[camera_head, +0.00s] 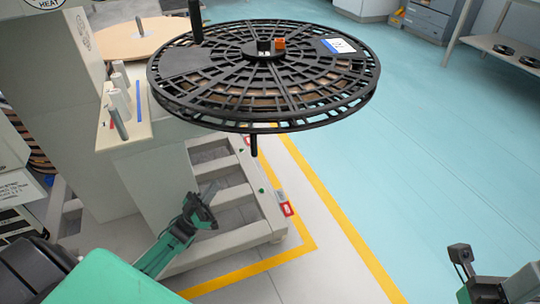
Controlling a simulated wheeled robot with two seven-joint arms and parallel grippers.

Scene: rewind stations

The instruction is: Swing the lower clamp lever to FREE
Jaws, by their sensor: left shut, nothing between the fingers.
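A dark grey lever-like rod (118,122) leans on the cream ledge (135,130) of the station at the left, close to a small red mark. I cannot tell for certain that it is the lower clamp lever, and no FREE label is readable. My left gripper (205,203) is shut and empty. It shows in front of the station's pale base, below and right of the ledge, apart from the rod in the picture. My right gripper (460,258) shows at the lower right edge over the floor; its finger opening is unclear.
A large black slotted reel (265,75) overhangs the station, with a black post (254,146) beneath it. Pale cylinders (118,82) and a blue strip (138,92) are on the ledge. A pale frame (262,195) stands low.

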